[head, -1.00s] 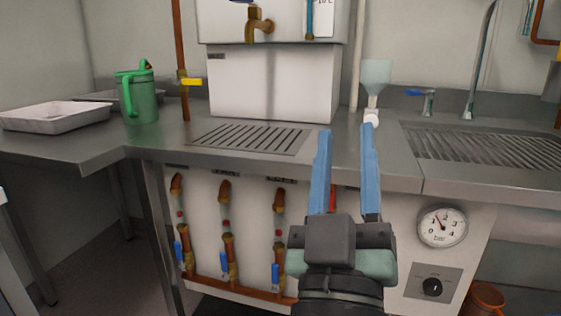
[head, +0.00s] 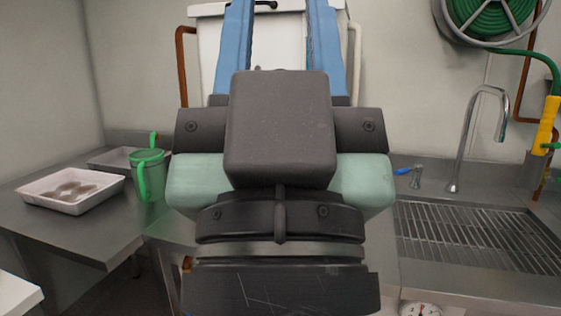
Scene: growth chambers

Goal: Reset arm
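My gripper (head: 281,12) fills the middle of the head view, raised and close to the camera. Its two blue fingers point up and stand well apart, with their tips cut off by the top edge. Nothing shows held between them; the white tank (head: 278,65) on the wall behind shows in the gap. The gripper's dark body hides most of the bench's middle and the lower part of the tank.
On the left bench stand a green watering can (head: 149,174) and a white tray (head: 70,203) holding brownish contents. At right are a tap (head: 466,135), a slotted drain (head: 480,232) and a green hose reel (head: 490,12). A pressure gauge (head: 421,309) shows at the bottom edge.

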